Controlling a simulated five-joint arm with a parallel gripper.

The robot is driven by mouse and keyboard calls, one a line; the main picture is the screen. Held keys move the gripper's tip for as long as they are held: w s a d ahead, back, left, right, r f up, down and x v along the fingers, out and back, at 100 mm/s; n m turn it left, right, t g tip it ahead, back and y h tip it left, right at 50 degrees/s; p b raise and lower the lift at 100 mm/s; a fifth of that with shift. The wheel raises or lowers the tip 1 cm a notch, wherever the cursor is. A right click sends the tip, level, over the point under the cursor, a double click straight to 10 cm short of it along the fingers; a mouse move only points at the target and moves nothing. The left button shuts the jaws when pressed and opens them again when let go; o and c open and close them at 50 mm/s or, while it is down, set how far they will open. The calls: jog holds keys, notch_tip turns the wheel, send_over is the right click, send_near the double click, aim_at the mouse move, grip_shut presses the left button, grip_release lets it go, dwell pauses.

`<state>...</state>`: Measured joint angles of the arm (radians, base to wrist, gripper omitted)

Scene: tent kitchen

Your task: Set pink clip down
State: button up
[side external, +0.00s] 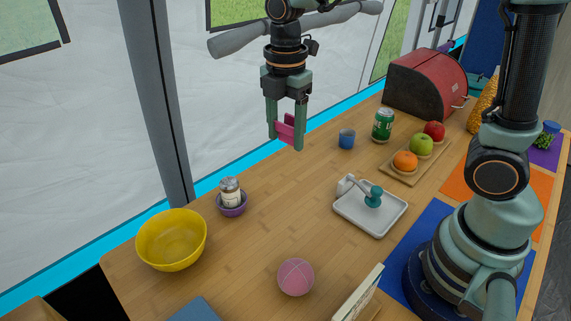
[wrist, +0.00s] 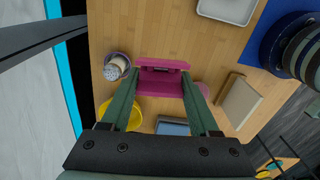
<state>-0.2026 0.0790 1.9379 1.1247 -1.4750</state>
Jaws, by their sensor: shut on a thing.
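My gripper (side external: 285,140) points down, high above the wooden table (side external: 270,210). It is shut on the pink clip (side external: 285,126), which sits between its two green fingers, clear of the table. The wrist view shows the clip (wrist: 160,85) as a magenta piece with two flat bars, held between the fingertips (wrist: 160,84). Part of the clip is hidden behind a finger in the side view.
A yellow bowl (side external: 171,247), a purple bowl (side external: 232,209) holding a jar (side external: 230,188), and a pink ball (side external: 295,289) stand on the near side. A white tray (side external: 355,228), blue cup (side external: 347,139) and green can (side external: 382,124) stand farther right. The table's middle is clear.

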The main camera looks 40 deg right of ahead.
jog(key=shift+w+d+r, duration=0.15)
jog(key=shift+w+r, duration=0.05)
jog(key=shift+r, duration=0.15)
jog(key=m, duration=0.1)
send_over(283, 169)
notch_tip(283, 169, down, 20)
jog(key=shift+w+r, duration=0.1)
jog(key=shift+r, duration=0.15)
jog(key=shift+f, duration=0.15)
jog(key=o, duration=1.3)
